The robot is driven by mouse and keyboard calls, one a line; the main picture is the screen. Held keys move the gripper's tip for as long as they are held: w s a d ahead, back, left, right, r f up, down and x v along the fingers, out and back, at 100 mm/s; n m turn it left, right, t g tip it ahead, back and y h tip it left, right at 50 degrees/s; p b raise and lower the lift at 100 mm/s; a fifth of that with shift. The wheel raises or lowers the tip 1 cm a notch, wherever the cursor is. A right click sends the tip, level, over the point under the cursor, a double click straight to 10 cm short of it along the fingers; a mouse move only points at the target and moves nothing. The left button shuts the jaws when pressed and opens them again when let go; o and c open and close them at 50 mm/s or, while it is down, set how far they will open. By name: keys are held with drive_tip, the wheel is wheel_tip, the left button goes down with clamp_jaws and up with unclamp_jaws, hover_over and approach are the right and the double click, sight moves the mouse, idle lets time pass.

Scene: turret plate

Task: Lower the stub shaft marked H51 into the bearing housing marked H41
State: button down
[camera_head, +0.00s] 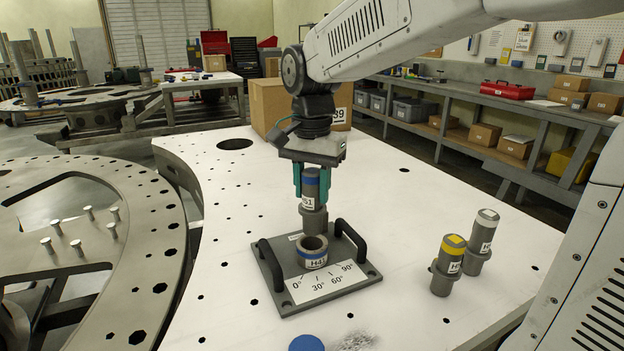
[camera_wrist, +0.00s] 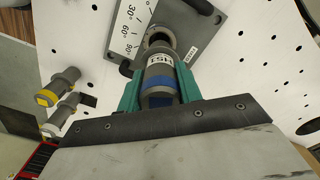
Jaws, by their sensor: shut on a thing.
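The stub shaft H51 (camera_head: 314,222) is a grey cylinder with a blue band and a white label, partly readable as 51; it also shows in the wrist view (camera_wrist: 160,72). My gripper (camera_head: 312,192) is shut on its upper part with green fingers and holds it roughly upright. The bearing housing H41 (camera_head: 312,259) is a grey ring with a blue band on a grey base plate (camera_head: 335,303). The shaft's lower end is close to the housing, behind its bore in the head view. The bore (camera_wrist: 158,40) shows partly past the shaft in the wrist view.
Two black handles (camera_head: 351,241) flank the housing, and an angle scale lies in front. Yellow-topped (camera_head: 446,266) and grey-topped (camera_head: 481,243) shafts stand to the right. A cardboard box (camera_head: 268,103) is behind. A blue round top (camera_head: 306,343) shows at the front edge.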

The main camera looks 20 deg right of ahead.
sight(312, 218)
drive_tip(key=shift+f, duration=3.55)
drive_tip(key=c, duration=0.9)
unclamp_jaws()
wheel_tip(312, 218, up, 7)
drive_tip(key=shift+r, duration=0.4)
